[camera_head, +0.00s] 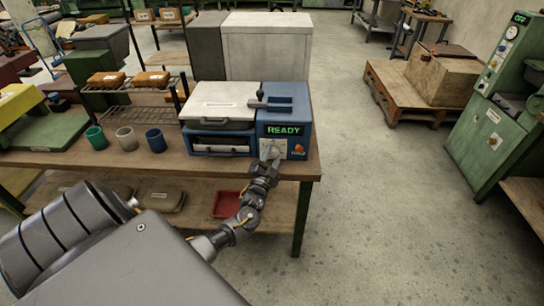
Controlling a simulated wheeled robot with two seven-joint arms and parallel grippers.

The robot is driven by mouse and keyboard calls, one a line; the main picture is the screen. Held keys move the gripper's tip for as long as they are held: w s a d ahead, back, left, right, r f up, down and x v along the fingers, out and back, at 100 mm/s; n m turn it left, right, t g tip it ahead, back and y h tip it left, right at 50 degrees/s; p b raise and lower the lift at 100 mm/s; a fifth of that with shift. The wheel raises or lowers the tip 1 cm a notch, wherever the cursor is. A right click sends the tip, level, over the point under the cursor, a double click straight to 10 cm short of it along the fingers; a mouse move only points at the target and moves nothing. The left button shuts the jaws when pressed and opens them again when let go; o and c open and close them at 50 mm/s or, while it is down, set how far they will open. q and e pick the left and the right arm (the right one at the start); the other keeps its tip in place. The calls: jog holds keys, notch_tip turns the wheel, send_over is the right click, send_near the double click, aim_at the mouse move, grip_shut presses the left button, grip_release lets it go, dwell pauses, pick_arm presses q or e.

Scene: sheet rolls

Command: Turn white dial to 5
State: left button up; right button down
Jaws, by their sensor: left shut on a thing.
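The white dial (266,146) is on the front panel of a blue machine (302,122) at the right end of the wooden bench. The machine's green display (284,130) reads READY. My left gripper (269,162) is at the panel, shut on the dial. The gripper covers much of the dial, so its pointer and numbers cannot be read. An orange knob (298,148) is just right of the dial. My right gripper is not in view.
A red tray (228,204) is on the lower shelf. A green machine (500,100) stands far right.

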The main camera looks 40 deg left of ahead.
pick_arm(q)
jog(key=o, duration=1)
jog(key=shift+b+v, duration=0.9)
jog(key=shift+v, duration=4.5)
